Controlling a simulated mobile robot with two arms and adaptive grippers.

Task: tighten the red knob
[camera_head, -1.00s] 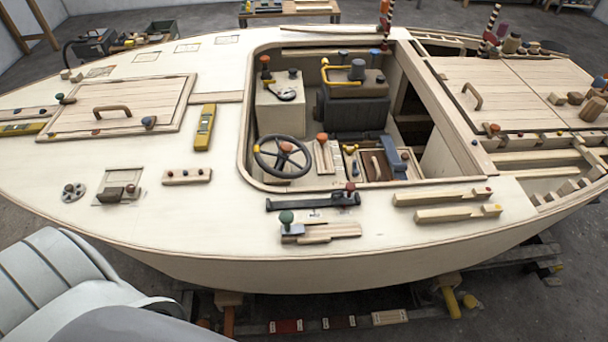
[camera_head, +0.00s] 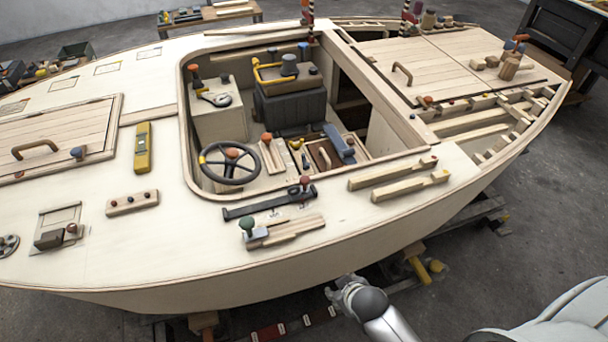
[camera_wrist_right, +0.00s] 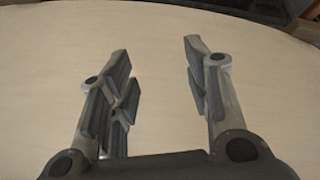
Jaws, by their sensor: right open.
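A small dark-red knob (camera_head: 305,181) stands on the right end of a black bar clamp (camera_head: 268,202), which lies on the pale deck in front of the cockpit. Other orange-red knobs show at the steering wheel hub (camera_head: 232,153), on a wooden block (camera_head: 267,137) and on the cockpit's left console (camera_head: 193,70). Which one is meant is unclear. My right gripper (camera_head: 338,287) is low outside the hull's near side, below the deck and well apart from the knobs. In the wrist view its fingers (camera_wrist_right: 160,85) are apart and empty, before a plain pale surface. My left gripper is out of view.
A green-knobbed piece (camera_head: 247,227) stands beside wooden strips near the deck's front edge. Two wooden bars (camera_head: 400,180) lie to the right. The hull's near side (camera_head: 250,275) rises between my right gripper and the deck.

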